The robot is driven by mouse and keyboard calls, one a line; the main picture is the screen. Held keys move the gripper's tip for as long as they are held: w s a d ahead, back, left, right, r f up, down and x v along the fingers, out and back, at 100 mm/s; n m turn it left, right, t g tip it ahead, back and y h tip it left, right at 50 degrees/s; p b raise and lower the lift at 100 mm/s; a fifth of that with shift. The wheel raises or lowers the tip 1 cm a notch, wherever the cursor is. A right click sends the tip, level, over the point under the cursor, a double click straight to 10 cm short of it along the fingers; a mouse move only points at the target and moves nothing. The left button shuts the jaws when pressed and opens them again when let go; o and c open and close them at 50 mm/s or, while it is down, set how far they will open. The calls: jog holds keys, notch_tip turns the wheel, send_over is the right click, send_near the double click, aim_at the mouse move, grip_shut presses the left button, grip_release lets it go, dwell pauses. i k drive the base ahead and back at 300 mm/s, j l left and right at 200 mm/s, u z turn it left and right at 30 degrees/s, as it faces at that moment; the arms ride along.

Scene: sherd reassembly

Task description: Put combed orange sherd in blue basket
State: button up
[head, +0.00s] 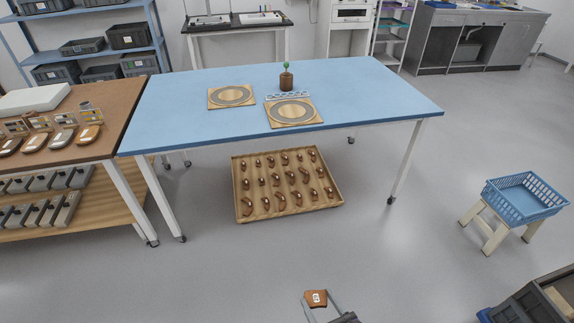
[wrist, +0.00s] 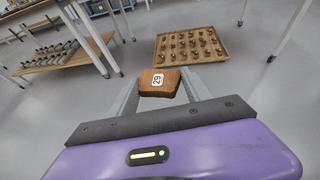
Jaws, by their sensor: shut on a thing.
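The orange-brown sherd (head: 317,298) bears a white label that reads 29 in the wrist view (wrist: 171,84). My gripper (wrist: 160,92) is shut on the sherd, holding it between the two grey fingers above the floor. Combing on the sherd is too small to make out. In the head view my gripper (head: 322,304) is at the bottom middle. The blue basket (head: 520,198) stands on a cream stool at the right, well apart from my gripper. Its visible floor is empty.
A blue table (head: 370,95) bears two round-marked boards and a small pot. A wooden tray (head: 240,208) of several brown sherds lies on the floor below it. A dark grey crate (head: 535,305) is at the lower right. Grey floor is clear between.

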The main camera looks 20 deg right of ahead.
aim_at(530, 201)
jog(key=i+z, duration=0.25)
jog(key=i, duration=0.55)
jog(key=i+j+z, duration=0.1)
jog(key=i+z, duration=0.15)
jog(key=i, duration=0.5)
jog(key=i+l+z, duration=0.1)
jog(key=i+z, duration=0.55)
jog(key=z, duration=0.15)
jog(key=i+j+z, duration=0.1)
jog(key=i+z, duration=0.3)
jog(key=i+j+z, duration=0.2)
jog(key=z, duration=0.25)
jog(key=i+j+z, duration=0.1)
jog(key=i+z, duration=0.25)
jog(key=i+j+z, duration=0.25)
jog(key=i+z, duration=0.15)
jog(key=i+j+z, duration=0.35)
